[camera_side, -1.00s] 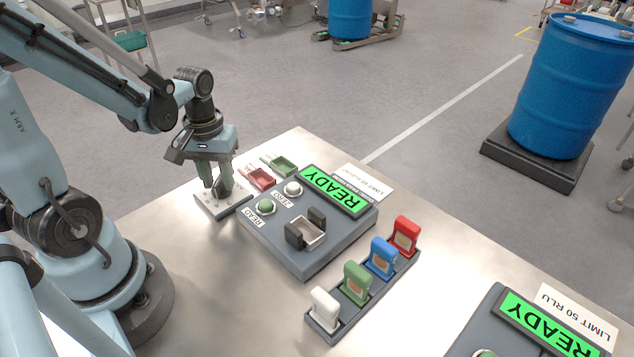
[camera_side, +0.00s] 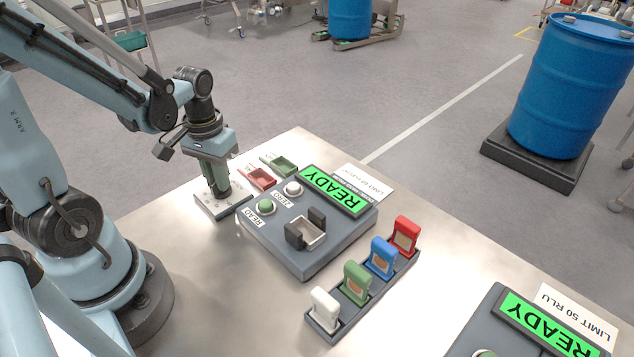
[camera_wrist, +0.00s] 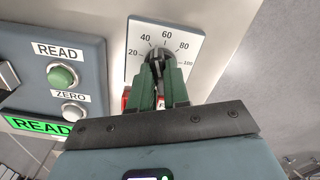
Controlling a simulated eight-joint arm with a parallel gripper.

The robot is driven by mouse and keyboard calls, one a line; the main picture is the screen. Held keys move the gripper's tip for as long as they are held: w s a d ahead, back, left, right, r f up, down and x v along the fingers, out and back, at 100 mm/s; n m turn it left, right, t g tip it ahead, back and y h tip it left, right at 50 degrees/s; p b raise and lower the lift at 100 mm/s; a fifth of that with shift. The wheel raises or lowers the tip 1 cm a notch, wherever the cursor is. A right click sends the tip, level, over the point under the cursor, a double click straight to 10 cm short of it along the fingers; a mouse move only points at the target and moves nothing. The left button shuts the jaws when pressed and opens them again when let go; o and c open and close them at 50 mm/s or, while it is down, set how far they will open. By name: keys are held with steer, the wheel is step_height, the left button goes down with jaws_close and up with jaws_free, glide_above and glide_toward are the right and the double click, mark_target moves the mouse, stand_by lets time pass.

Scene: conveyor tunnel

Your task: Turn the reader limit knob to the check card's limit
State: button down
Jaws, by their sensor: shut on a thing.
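My gripper (camera_side: 217,190) points down at the limit knob plate (camera_side: 224,208) left of the near reader (camera_side: 308,262). In the wrist view, its green fingers (camera_wrist: 159,66) are shut on the dark limit knob (camera_wrist: 157,56). The dial (camera_wrist: 163,33) reads 20, 40, 60, 80 and 100 around the knob. The fingers cover much of the knob, so its exact setting is hard to read; its visible top lies near the 40 to 60 side. A limit card (camera_side: 368,183) lies behind the near reader's READY screen (camera_side: 335,190); its number is too small to read surely.
The near reader has a green READ button (camera_side: 265,207), a white ZERO button (camera_side: 293,189) and a slot with dark posts (camera_side: 306,232). Red (camera_side: 259,178) and green (camera_side: 281,165) trays sit behind. A rack (camera_side: 349,323) holds several coloured pieces. Another card (camera_side: 578,317) reads LIMIT 50 RLU beside a second reader.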

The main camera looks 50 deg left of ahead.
steer(key=shift+m, duration=2.2)
steer(key=c, duration=1.1)
jaws_free()
step_height(320, 180, up, 12)
